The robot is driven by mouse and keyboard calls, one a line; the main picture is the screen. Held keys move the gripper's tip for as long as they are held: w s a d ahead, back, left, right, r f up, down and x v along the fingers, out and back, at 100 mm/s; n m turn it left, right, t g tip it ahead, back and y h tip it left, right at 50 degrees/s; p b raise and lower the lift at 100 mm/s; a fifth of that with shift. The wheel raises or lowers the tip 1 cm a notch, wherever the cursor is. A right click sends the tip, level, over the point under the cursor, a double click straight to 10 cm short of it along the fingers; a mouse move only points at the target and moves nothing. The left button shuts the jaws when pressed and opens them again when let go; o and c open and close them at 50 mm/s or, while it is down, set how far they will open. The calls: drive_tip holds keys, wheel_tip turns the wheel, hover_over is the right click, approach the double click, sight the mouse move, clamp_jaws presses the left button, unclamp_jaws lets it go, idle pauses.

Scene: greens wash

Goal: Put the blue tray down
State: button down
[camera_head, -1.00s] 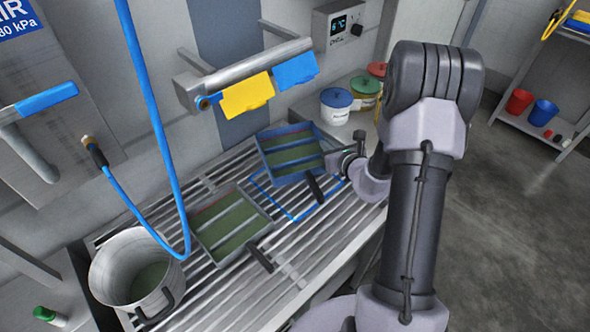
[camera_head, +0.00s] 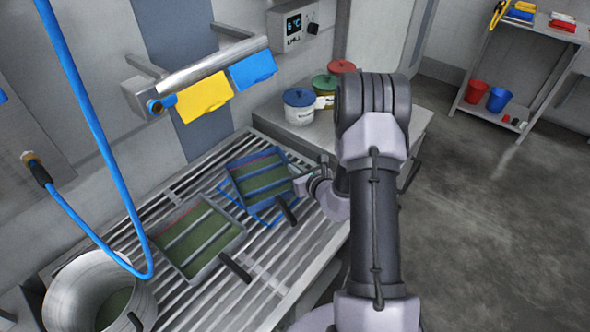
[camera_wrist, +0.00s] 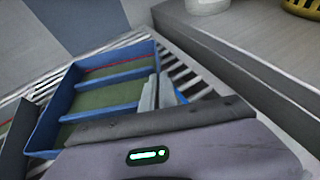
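The blue tray (camera_head: 266,188), with green contents and crosswise dividers, is over the slatted rack (camera_head: 185,298). It overlaps a blue outline (camera_head: 266,222) marked there. A dark handle sticks out from its near side. My gripper (camera_head: 303,184) is at the tray's right wall and appears shut on it. In the wrist view the tray (camera_wrist: 52,122) fills the left side, and the fingers (camera_wrist: 163,95) meet its right end. Whether the tray's underside touches the slats is hard to tell.
A grey tray (camera_head: 243,232) with green contents lies close to the left. A large metal pot (camera_head: 65,290) stands at the lower left, with a blue hose (camera_head: 90,110) hanging above. Lidded tubs (camera_head: 299,108) stand behind. Yellow and blue cloths (camera_head: 203,98) hang on a rail.

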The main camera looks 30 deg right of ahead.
drive_tip(key=c, duration=1.7)
unclamp_jaws()
